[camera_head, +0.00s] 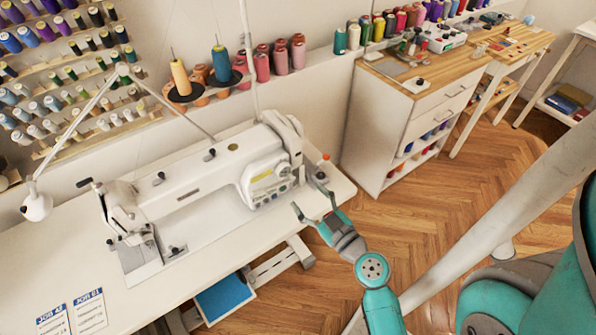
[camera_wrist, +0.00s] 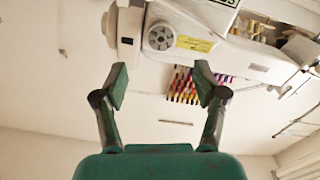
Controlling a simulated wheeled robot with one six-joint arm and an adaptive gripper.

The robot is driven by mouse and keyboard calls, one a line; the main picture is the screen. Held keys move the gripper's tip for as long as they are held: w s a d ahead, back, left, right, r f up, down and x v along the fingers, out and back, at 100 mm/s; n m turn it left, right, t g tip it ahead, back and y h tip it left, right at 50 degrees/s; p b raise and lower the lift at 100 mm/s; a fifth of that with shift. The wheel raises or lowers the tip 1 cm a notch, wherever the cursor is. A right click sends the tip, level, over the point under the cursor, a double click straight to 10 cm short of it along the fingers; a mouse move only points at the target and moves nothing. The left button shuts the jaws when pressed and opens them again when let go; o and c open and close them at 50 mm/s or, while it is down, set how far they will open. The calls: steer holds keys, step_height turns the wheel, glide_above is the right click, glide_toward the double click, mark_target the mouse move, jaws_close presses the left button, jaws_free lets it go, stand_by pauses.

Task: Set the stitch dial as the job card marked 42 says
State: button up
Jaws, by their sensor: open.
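The white sewing machine (camera_head: 190,185) stands on a white table. Its stitch dial (camera_wrist: 160,37), a round grey knob, shows in the wrist view beside a yellow label (camera_wrist: 195,43). Its setting is too small to read. In the head view the dial's side of the machine (camera_head: 268,185) is small. My gripper (camera_head: 306,193) is open and empty at the table's right edge, near that side. In the wrist view the dial lies beyond the open fingers (camera_wrist: 160,74), apart from them. Two job cards lie at the table's front left, one left (camera_head: 53,321), one right (camera_head: 90,312); their small lines are unreadable.
A lamp (camera_head: 37,205) stands at the left of the table. Thread cones (camera_head: 180,77) stand behind the machine. A wooden-topped cabinet (camera_head: 405,90) is at the back right. Floor (camera_head: 400,225) is clear between table and cabinet. A blue pedal (camera_head: 223,298) is under the table.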

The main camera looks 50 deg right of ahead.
mark_target(286, 173)
steer(key=x, duration=0.9)
steer(key=shift+w, duration=0.4)
steer(key=c, duration=1.1)
